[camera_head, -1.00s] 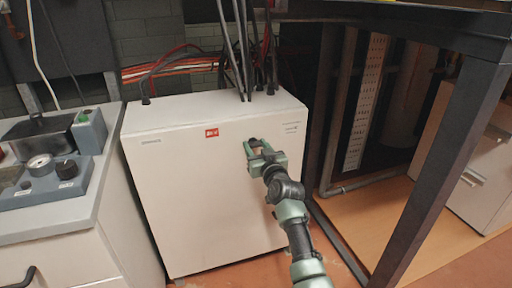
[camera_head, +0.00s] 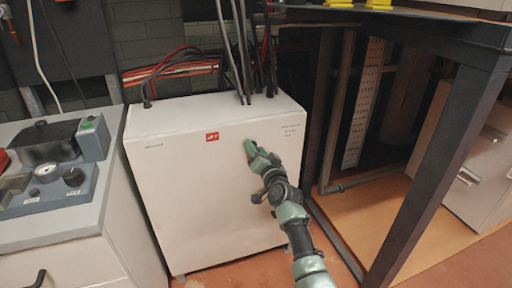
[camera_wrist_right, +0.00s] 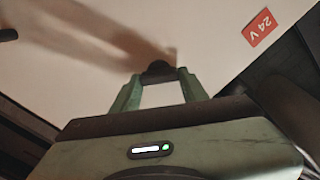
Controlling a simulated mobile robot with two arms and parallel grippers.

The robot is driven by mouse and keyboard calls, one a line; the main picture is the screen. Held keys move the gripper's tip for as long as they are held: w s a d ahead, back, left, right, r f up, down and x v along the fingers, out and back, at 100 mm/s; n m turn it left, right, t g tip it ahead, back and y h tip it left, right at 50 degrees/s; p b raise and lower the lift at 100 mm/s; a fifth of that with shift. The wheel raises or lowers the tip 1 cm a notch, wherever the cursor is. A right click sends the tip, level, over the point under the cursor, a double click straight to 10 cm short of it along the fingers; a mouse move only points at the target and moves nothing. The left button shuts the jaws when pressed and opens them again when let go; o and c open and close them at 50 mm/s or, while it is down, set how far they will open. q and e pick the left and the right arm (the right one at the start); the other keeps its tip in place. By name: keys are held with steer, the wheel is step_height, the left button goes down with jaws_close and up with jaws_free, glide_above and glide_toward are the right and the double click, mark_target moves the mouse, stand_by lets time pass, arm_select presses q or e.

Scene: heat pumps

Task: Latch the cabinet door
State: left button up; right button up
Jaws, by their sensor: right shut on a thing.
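The white cabinet (camera_head: 200,210) stands in the middle of the head view, its front door face looking closed and flush. My right gripper (camera_head: 250,147) is at the upper right part of that door, right of the red label (camera_head: 212,137). In the right wrist view, my right gripper (camera_wrist_right: 158,75) has its green fingers closed around a small dark knob (camera_wrist_right: 158,70), seemingly the latch, against the pale door (camera_wrist_right: 100,45). The knob is hidden by the gripper in the head view. My left gripper is not in view.
Several dark cables (camera_head: 240,60) rise from the cabinet top. A counter (camera_head: 75,225) with a grey device stands close on the left. A dark table frame (camera_head: 440,165) stands on the right. A red 24 V label (camera_wrist_right: 260,27) shows in the right wrist view.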

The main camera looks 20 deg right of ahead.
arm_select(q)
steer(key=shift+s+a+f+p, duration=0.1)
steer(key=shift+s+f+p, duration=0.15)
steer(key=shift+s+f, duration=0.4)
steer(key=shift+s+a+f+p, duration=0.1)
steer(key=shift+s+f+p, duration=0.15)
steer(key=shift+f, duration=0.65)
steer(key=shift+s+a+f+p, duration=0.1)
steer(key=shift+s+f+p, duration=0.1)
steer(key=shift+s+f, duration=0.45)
arm_select(e)
steer(key=shift+d+f+m, duration=0.1)
steer(key=shift+f+m, duration=0.05)
steer(key=shift+m, duration=2.35)
steer(key=shift+f+m, duration=0.1)
steer(key=shift+m, duration=2.4)
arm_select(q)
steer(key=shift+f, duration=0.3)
arm_select(e)
steer(key=o, duration=1.4)
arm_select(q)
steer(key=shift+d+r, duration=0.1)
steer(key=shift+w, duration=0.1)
